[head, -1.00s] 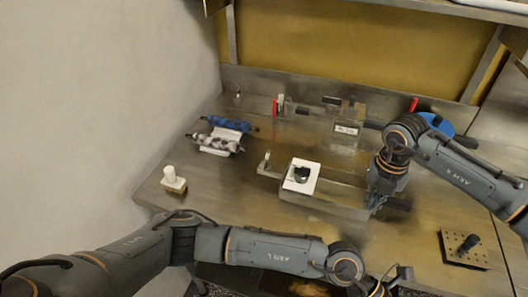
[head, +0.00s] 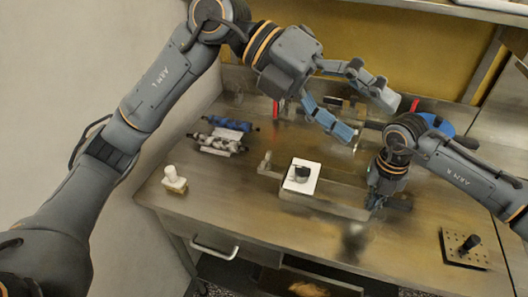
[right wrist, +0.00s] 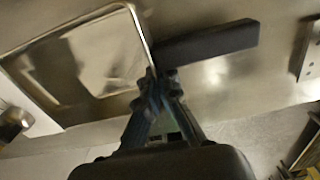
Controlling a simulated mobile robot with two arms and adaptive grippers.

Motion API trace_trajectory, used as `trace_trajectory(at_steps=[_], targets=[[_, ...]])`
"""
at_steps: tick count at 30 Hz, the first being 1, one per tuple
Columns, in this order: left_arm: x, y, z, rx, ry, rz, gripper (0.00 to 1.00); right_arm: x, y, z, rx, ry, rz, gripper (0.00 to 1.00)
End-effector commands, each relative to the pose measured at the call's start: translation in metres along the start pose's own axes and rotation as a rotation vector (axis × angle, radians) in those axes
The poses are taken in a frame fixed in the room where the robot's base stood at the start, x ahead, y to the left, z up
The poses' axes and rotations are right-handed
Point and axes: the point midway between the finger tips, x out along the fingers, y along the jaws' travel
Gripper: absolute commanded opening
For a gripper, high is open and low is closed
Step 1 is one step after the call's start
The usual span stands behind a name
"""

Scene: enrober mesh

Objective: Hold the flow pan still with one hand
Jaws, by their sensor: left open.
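The flow pan (head: 322,207) is a shallow metal tray near the middle of the steel bench. Its black bar handle (head: 398,203) sticks out at the right end. My right gripper (head: 376,202) is at that end. In the right wrist view, the gripper's fingers (right wrist: 160,78) close together on the handle (right wrist: 215,42) where it meets the rim of the pan (right wrist: 85,55). My left gripper (head: 372,118) is open and empty, high above the back of the bench, its fingers spread to the right.
A white plate (head: 301,186) with a black knob lies at the pan. Blue and grey rollers (head: 218,145) lie at back left, a white-topped block (head: 174,180) at left. A perforated plate (head: 464,258) sits at front right.

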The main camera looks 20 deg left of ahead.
Motion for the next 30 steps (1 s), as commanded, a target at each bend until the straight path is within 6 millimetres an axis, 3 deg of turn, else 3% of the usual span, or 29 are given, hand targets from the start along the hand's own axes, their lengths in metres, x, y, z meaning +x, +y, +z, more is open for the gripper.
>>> trace_trajectory(at_steps=[9, 15, 24, 30], targets=[[-0.030, 0.093, 0.042, 0.388, 0.032, 0.251, 0.83, 0.000, 0.000, 0.000, 0.000, -0.001, 0.000, 0.00], [-0.063, 0.157, 0.056, 0.637, 0.146, 0.399, 0.83, 0.000, 0.000, 0.000, 0.000, -0.001, 0.001, 0.00], [-0.122, 0.239, 0.054, 0.942, 0.410, 0.519, 0.83, -0.001, 0.000, 0.000, 0.000, -0.001, 0.001, 0.00], [-0.149, 0.268, 0.046, 1.050, 0.538, 0.525, 0.83, -0.001, 0.000, 0.000, 0.000, -0.001, 0.001, 0.00]])
